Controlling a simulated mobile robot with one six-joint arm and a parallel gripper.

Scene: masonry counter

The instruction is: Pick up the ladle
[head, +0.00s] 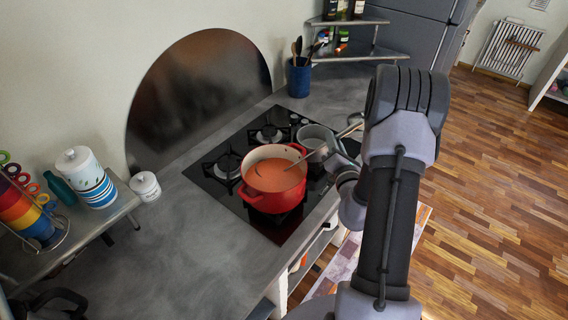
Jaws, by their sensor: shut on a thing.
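The red pot (256,198) stands on the black stove and holds orange-red soup. The ladle (349,130) leans in the pot, its bowl end hidden in the soup and its long grey handle slanting up to the right over the rim. My gripper (329,148) is at the right of the pot, shut on the ladle's handle. My wrist and arm come in from the right and hide part of the gripper, so the fingers show only small.
A grey pot (314,135) stands behind the gripper on the stove (227,193). A blue utensil holder (299,77) is at the back. A white canister (145,186) and a shelf with mugs (25,207) are at left. The counter (190,245) in front is clear.

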